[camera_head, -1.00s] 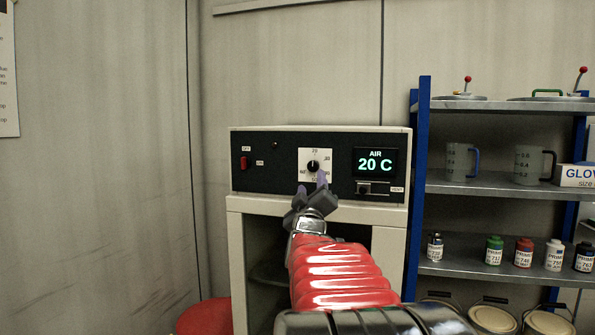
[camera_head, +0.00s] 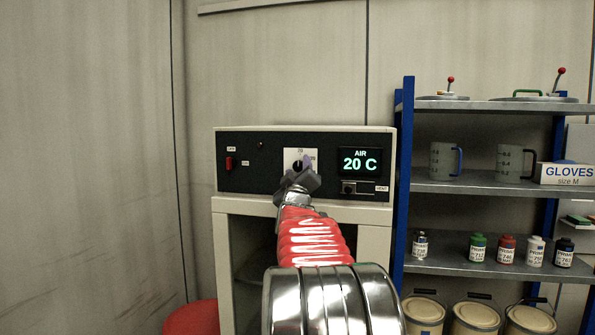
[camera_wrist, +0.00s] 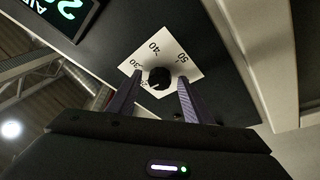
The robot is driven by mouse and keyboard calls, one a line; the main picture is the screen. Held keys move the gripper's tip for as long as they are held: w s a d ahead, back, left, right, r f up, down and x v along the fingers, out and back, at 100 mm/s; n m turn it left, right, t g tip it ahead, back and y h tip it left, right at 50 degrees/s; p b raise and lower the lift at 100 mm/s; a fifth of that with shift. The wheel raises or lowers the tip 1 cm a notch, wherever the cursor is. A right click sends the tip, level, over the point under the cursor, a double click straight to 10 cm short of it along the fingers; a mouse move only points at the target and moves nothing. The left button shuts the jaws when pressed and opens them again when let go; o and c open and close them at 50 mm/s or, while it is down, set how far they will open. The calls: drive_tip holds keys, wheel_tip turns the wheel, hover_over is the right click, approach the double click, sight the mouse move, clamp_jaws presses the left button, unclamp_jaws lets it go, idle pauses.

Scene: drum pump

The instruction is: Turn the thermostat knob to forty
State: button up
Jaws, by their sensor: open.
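The thermostat knob (camera_wrist: 159,78) is a small black dial on a white scale plate (camera_wrist: 178,52), set in the black front panel of a cream unit. In the wrist view the plate shows marks for 30, 40 and 50. My gripper (camera_wrist: 157,88) is open, with its two purple-grey fingers on either side of the knob; I cannot tell whether they touch it. In the head view my gripper (camera_head: 300,168) covers much of the plate (camera_head: 300,153). The display (camera_head: 360,161) reads AIR 20 C. The knob's exact pointer direction is unclear.
A red switch (camera_head: 229,163) is on the panel's left, and a small black control (camera_head: 348,187) is below the display. A blue-posted shelf (camera_head: 470,187) with jugs, bottles and cans stands at right. A red round object (camera_head: 192,318) is at lower left.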

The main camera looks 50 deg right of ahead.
drive_tip(key=shift+c, duration=0.3)
drive_tip(key=c, duration=1)
